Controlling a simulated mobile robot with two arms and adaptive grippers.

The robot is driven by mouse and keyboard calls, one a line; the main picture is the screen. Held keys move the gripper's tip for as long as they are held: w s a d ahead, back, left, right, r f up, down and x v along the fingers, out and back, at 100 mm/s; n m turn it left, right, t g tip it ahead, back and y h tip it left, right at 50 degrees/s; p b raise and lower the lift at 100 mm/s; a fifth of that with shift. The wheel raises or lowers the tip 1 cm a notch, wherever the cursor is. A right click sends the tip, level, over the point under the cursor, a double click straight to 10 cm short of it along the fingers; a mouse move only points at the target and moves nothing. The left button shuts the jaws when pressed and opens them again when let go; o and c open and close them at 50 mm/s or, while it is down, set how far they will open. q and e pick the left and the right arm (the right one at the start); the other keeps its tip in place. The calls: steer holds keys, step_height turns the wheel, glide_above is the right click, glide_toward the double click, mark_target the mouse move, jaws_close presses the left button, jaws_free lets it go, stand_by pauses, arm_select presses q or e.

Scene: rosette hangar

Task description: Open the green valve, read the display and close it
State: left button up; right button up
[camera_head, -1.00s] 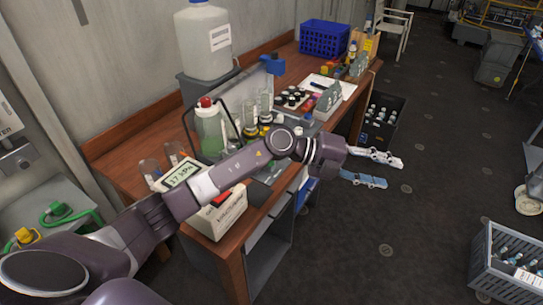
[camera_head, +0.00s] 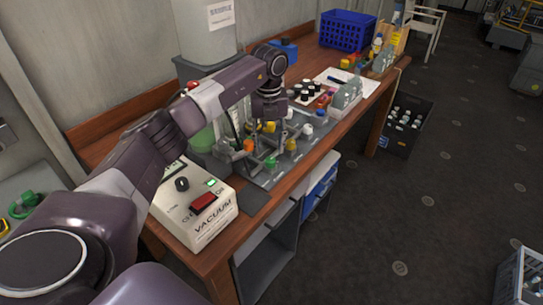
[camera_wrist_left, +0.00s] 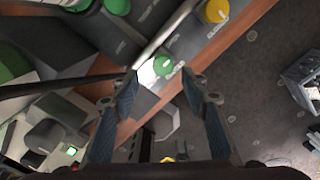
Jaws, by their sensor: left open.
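A green valve knob (camera_head: 270,163) with a pale pointer stands on a grey panel on the wooden bench. In the left wrist view, the green knob (camera_wrist_left: 163,64) shows between and beyond my fingertips, with a white part beside it. My left gripper (camera_head: 262,151) points down over the panel, open and empty; its two fingers also show in the left wrist view (camera_wrist_left: 162,85). I cannot tell whether they touch the knob. The display (camera_head: 172,170) on the white vacuum box (camera_head: 200,210) is mostly behind my left arm, its reading hidden. My right gripper is out of view.
A yellow knob (camera_wrist_left: 215,10) and another green knob (camera_wrist_left: 117,5) sit close by on the panel. Dark-capped vials (camera_head: 304,92) and a blue basket (camera_head: 346,30) stand further back. A crate of bottles (camera_head: 405,125) is on the floor.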

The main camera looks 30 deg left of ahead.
mark_target(271, 159)
arm_select(q)
steer(key=shift+d+f, duration=0.1)
steer(key=shift+f, duration=0.8)
steer(key=f, duration=0.2)
steer(key=shift+w+f+p, duration=0.3)
steer(key=shift+p, duration=0.05)
steer(key=shift+f, duration=0.45)
steer(key=c, duration=0.8)
jaws_close()
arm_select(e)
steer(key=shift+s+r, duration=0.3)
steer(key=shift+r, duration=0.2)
